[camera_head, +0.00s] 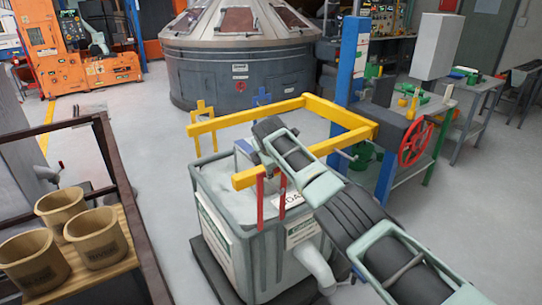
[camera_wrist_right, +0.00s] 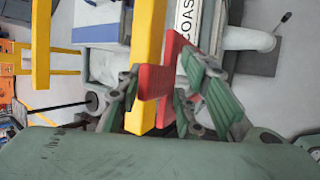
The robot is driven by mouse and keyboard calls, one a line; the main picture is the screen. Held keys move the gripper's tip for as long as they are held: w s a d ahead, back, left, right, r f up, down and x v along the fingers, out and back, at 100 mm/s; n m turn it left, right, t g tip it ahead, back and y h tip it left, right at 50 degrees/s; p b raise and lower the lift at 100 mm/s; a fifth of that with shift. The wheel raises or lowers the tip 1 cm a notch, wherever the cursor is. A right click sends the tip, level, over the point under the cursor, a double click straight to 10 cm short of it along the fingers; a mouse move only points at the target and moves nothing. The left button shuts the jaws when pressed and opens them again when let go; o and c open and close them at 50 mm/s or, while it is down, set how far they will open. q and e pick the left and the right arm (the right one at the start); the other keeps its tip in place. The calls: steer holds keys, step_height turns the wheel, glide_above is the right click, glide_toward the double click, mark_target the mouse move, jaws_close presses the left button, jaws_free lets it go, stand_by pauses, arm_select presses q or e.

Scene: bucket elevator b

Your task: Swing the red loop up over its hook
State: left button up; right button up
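The red loop (camera_head: 260,201) shows in the head view as two upright red bars at the near end of a yellow frame (camera_head: 334,109). In the right wrist view the red loop (camera_wrist_right: 154,82) crosses in front of a yellow beam (camera_wrist_right: 148,30). My right gripper (camera_wrist_right: 160,80) has its green fingers on either side of the red loop. Their tips are apart, and I cannot tell whether they press on it. In the head view my right arm hides these fingers. Which part is the hook is unclear. My left gripper is not in view.
A grey bin (camera_head: 225,225) with white labels stands below the yellow frame. A blue post (camera_head: 347,60) and a bench with a red handwheel (camera_head: 415,143) stand to the right. A rack with tan pots (camera_head: 97,238) is at the left.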

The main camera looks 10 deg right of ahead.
steer(key=v, duration=1.1)
steer(key=shift+s+r, duration=0.2)
steer(key=shift+r, duration=0.05)
steer(key=shift+a, duration=0.1)
